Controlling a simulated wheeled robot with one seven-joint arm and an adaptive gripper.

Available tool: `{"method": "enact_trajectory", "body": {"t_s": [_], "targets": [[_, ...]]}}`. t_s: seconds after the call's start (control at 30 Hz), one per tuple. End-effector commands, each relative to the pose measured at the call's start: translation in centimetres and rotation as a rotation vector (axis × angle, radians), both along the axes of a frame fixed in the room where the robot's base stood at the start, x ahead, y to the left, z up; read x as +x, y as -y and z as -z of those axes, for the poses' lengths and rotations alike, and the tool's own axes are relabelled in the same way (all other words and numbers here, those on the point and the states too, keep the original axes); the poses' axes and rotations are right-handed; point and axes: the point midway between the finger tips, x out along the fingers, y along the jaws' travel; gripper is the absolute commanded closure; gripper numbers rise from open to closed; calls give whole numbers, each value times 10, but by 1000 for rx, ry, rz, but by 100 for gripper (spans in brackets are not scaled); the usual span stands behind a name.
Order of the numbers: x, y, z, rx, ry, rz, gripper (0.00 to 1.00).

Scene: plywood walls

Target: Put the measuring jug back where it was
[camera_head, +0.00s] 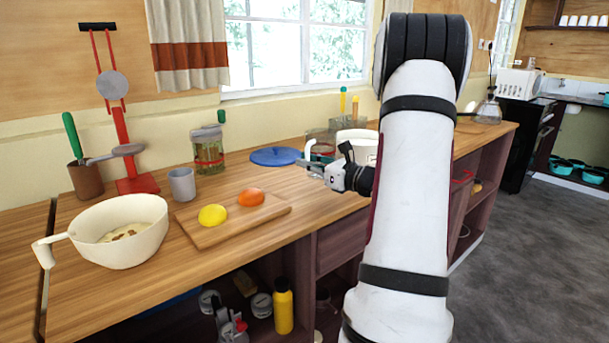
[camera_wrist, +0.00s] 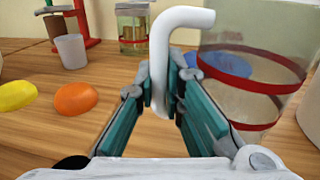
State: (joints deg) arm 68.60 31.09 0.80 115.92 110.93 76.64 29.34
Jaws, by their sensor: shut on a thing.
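The measuring jug is a clear vessel with red bands and a white handle. In the wrist view the jug (camera_wrist: 262,52) is at the right. Its white handle (camera_wrist: 160,60) stands upright between the teal finger pads of my gripper (camera_wrist: 163,88), which is shut on it. In the head view the jug (camera_head: 322,147) is over the counter, partly hidden by my gripper (camera_head: 314,168) and arm. I cannot tell whether its base touches the counter.
A blue disc (camera_head: 275,156) lies behind and left of the jug. A cutting board (camera_head: 225,232) with a lemon (camera_head: 213,215) and an orange (camera_head: 251,197) is nearer, left. A grey cup (camera_head: 182,184) and a banded jar (camera_head: 207,150) stand behind it. A cream bowl (camera_head: 142,245) is far left.

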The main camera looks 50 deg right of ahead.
Motion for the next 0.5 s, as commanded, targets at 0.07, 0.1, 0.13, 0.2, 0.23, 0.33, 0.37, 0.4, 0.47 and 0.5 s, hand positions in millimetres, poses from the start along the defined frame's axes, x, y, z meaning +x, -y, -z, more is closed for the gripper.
{"method": "enact_trajectory", "body": {"t_s": [0.07, 0.1, 0.13, 0.2, 0.23, 0.33, 0.37, 0.4, 0.47, 0.5], "targets": [[6, 3, 0, -2, 2, -2, 100], [8, 4, 0, -2, 1, -2, 100], [9, 5, 0, -2, 1, -2, 100], [12, 6, 1, -2, 1, -2, 100], [15, 8, 1, -2, 1, -2, 100], [16, 9, 14, 3, -1, -1, 100], [16, 9, 19, 3, -1, -1, 100], [16, 9, 25, 3, 0, -1, 100], [16, 9, 33, 2, 1, -1, 100], [16, 9, 36, 1, 1, 0, 100]]}}
